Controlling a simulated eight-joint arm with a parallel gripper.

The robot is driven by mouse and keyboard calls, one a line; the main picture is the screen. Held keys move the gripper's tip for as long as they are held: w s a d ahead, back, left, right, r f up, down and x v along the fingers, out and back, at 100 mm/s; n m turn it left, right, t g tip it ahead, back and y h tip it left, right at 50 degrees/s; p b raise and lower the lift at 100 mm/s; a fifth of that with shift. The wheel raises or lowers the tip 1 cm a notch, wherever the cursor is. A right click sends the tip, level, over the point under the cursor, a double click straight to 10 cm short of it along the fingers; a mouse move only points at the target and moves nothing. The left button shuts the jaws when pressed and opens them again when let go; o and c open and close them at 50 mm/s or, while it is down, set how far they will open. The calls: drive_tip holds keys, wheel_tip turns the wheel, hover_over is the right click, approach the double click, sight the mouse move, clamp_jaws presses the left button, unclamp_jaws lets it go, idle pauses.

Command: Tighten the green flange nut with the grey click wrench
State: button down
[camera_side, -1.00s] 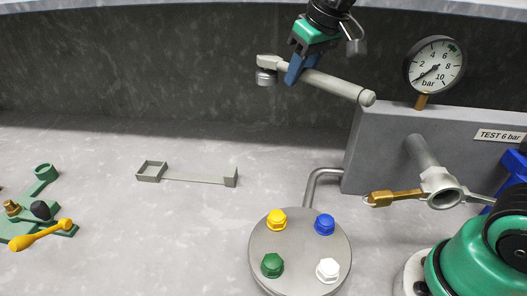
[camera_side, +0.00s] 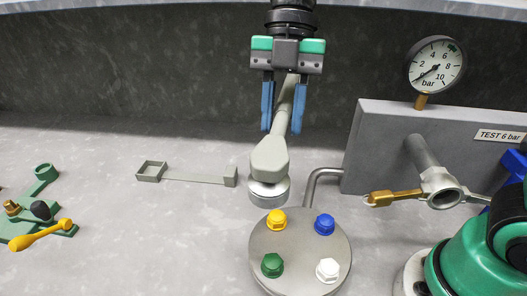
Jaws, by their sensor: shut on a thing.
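The grey click wrench (camera_side: 268,160) is held by its handle in my gripper (camera_side: 282,125), whose blue fingers are shut on it. Its head with a silver socket (camera_side: 268,192) points toward the camera and hangs above the back left of the round flange, apart from the nuts as far as I can tell. The green flange nut (camera_side: 272,265) sits at the front left of the round grey flange (camera_side: 300,252). Nothing hides the green nut.
A yellow nut (camera_side: 277,219), a blue nut (camera_side: 325,224) and a white nut (camera_side: 327,270) share the flange. A bent pipe (camera_side: 316,182) runs from behind it to a grey block (camera_side: 375,150) with a gauge (camera_side: 436,64) reading near zero. An empty grey holder (camera_side: 197,178) lies left; a green fixture with a yellow lever (camera_side: 40,235) is far left.

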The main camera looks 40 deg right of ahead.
drive_tip(key=shift+s+a+f+n, duration=0.2)
drive_tip(key=shift+n, duration=0.4)
hover_over(277, 219)
wheel_tip(277, 219, down, 7)
drive_tip(key=shift+w+d, duration=0.45)
drive_tip(key=shift+r, duration=0.1)
drive_tip(key=shift+f, duration=2.3)
drive_tip(key=shift+f, duration=0.15)
drive_tip(key=shift+f, duration=1)
drive_tip(key=shift+w+f, duration=0.1)
drive_tip(key=shift+f, duration=0.05)
